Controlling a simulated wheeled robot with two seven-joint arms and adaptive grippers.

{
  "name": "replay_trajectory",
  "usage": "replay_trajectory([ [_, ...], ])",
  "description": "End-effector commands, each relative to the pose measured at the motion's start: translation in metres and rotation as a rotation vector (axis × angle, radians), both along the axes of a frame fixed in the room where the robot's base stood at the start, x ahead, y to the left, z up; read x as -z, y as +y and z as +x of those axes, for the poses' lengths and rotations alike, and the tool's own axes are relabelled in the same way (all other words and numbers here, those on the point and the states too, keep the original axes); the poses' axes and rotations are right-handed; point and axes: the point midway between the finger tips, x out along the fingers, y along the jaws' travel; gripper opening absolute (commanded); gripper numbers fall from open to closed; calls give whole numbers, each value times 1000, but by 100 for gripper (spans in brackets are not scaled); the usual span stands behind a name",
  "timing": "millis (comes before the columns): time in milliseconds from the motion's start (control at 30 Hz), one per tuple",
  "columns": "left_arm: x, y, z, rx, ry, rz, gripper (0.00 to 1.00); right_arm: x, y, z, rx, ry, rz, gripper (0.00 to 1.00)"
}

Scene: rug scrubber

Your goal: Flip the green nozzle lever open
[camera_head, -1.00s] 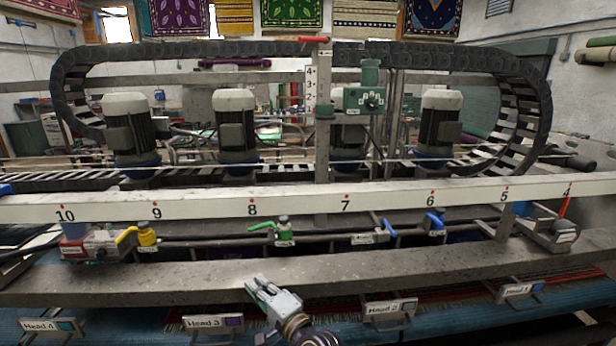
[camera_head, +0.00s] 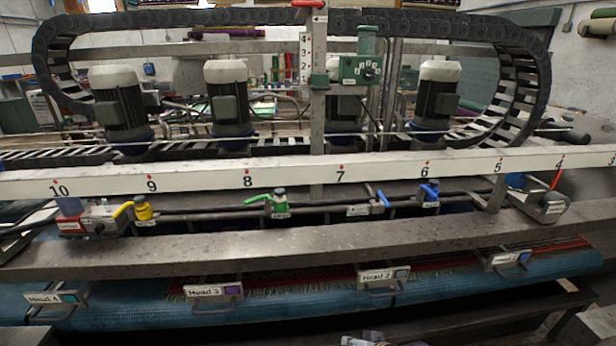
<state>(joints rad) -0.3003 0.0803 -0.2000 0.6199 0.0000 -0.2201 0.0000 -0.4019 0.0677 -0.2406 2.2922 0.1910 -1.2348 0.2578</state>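The green nozzle lever (camera_head: 257,199) sits on a green valve (camera_head: 280,207) on the dark pipe behind the grey front beam, below the 8 mark. Its handle sticks out to the left of the valve, roughly along the pipe. What seems to be my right gripper (camera_head: 352,341) shows only as a sliver at the bottom edge, well below and in front of the lever and apart from it. Its fingers are mostly cut off, so I cannot tell whether it is open or shut. My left gripper is not in view.
A yellow lever (camera_head: 123,209) stands to the left, and blue levers (camera_head: 384,200) stand to the right on the same pipe. The grey beam (camera_head: 250,245) runs across in front, with labelled handles (camera_head: 213,292) below it. The white numbered rail (camera_head: 300,176) runs just above the levers.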

Motion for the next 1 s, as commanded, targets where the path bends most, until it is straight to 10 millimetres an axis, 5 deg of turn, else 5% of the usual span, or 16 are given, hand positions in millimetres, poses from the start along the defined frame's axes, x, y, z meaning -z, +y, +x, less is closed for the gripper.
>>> replay_trajectory([
  [167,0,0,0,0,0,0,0,11,-48,-38,-45,79,-178,0],
  [400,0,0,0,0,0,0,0,14,-84,-69,-83,150,-309,0],
  [800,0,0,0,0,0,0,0,13,-121,-103,-123,237,-437,0],
  [1000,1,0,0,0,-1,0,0,31,-119,-97,-125,239,-433,0],
])
